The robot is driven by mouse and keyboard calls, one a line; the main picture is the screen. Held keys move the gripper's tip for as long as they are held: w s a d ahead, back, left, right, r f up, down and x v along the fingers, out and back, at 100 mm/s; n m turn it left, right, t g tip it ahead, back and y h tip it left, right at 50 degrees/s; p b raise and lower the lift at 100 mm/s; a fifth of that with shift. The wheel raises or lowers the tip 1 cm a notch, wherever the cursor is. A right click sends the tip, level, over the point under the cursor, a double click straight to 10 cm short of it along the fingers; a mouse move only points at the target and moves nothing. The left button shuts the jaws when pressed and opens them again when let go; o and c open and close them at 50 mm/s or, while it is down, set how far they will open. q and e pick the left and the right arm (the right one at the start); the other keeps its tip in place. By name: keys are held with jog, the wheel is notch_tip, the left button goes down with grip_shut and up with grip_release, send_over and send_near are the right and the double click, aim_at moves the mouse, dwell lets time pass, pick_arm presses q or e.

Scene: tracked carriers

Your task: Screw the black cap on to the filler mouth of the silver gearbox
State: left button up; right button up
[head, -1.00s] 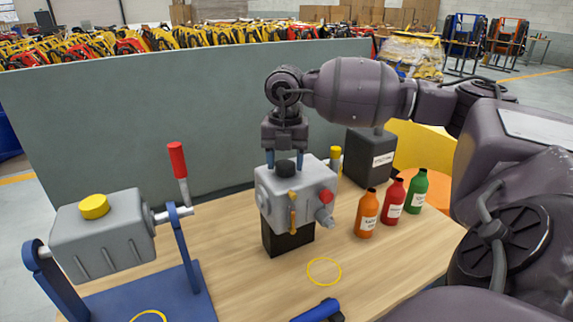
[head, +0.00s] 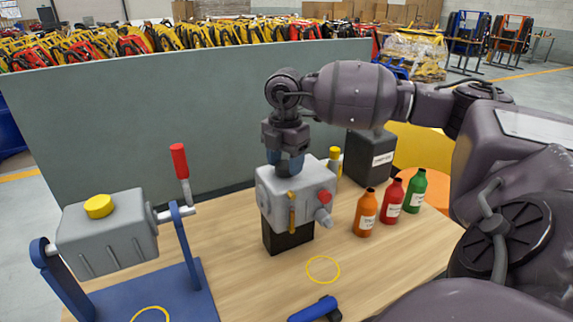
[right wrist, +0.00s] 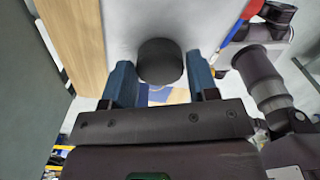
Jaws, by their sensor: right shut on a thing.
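The silver gearbox (head: 272,196) stands on a black block on the table, right of the picture's centre line only slightly. My right gripper (head: 288,164) points down at its top, with its blue fingers touching or very near the top face. In the right wrist view the black cap (right wrist: 160,62) sits between the two blue fingertips, against the grey gearbox top (right wrist: 125,25). My right gripper is shut on it. In the head view the fingers hide the cap, and the filler mouth is hidden too. My left gripper is not in view.
Orange (head: 366,214), red (head: 391,197) and green (head: 414,192) bottles stand right of the gearbox. A dark canister (head: 368,155) is behind. A grey tank on a blue stand (head: 105,240) is at left. A blue tool (head: 318,310) lies in front. A panel (head: 190,120) closes the back.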

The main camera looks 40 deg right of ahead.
jog(key=m+p, duration=0.1)
jog(key=m, duration=0.3)
jog(key=o, duration=0.7)
